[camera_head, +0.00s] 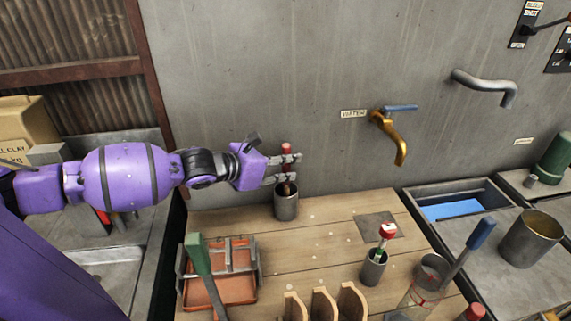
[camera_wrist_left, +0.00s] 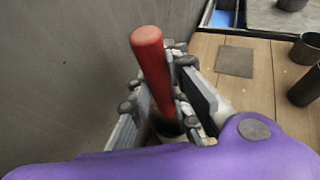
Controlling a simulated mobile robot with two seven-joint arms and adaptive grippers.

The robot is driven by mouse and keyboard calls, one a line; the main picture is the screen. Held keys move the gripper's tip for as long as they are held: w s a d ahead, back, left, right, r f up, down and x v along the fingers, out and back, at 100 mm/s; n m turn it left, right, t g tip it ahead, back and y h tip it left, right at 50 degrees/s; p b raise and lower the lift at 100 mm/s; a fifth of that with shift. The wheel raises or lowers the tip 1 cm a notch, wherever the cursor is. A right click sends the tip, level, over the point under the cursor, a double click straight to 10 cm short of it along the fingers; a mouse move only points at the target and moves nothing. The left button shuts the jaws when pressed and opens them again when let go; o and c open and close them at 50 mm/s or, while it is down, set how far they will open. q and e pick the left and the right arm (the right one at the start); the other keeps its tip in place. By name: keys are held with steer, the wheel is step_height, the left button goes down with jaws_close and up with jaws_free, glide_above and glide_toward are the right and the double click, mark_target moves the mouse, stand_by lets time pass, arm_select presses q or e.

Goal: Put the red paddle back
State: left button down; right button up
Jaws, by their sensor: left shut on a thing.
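The red paddle (camera_head: 287,150) stands about upright at the back left of the wooden table, against the grey wall. My left gripper (camera_head: 290,170) is shut on its red handle, which also shows between the fingers in the left wrist view (camera_wrist_left: 150,60). A grey metal cup (camera_head: 286,209) stands directly under the gripper. The paddle's dark lower part reaches down to the cup's mouth; how deep it goes in is hidden. My right gripper is not in view.
An orange tray (camera_head: 238,289) with a green-handled tool (camera_head: 197,255) lies at front left. A second cup (camera_head: 373,268) holds a red-and-white topped tool. Wooden slots (camera_head: 323,303) stand at the front. A brass tap (camera_head: 395,140) juts from the wall. The table's middle is clear.

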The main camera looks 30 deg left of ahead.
arm_select(q)
steer(key=c, duration=2.1)
jaws_free()
steer(key=shift+f, duration=0.15)
steer(key=o, duration=0.5)
steer(key=shift+c, duration=0.2)
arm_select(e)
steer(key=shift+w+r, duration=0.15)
